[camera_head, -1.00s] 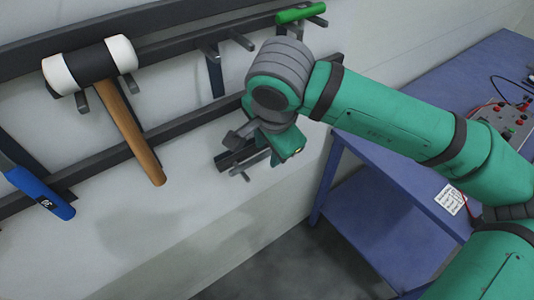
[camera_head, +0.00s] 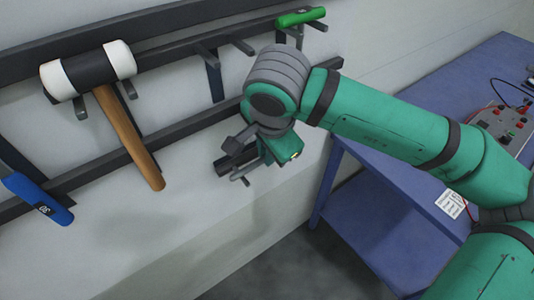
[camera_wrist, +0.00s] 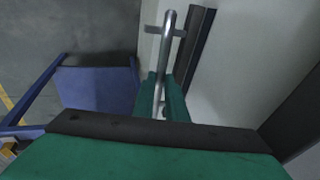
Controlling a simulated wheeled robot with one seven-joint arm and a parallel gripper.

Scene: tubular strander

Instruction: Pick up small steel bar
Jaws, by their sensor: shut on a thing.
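The small steel bar (camera_wrist: 165,62) shows in the wrist view as a thin, shiny rod, with a short crosspiece near its upper end. My gripper (camera_wrist: 160,98) has its green fingers shut on the lower part of the rod. In the head view my gripper (camera_head: 279,151) is close to the wall, below the grey wrist joint. A small grey rod end (camera_head: 242,181) sticks out below it; the rest there is hidden by my wrist. I cannot tell whether the bar still touches its wall mount.
A mallet (camera_head: 120,125), a blue-handled tool (camera_head: 38,199) and a green-handled tool (camera_head: 300,17) hang on the dark wall rack. A dark strip (camera_wrist: 195,50) runs beside the bar. A blue table (camera_head: 390,195) stands right of my gripper. Open floor lies below.

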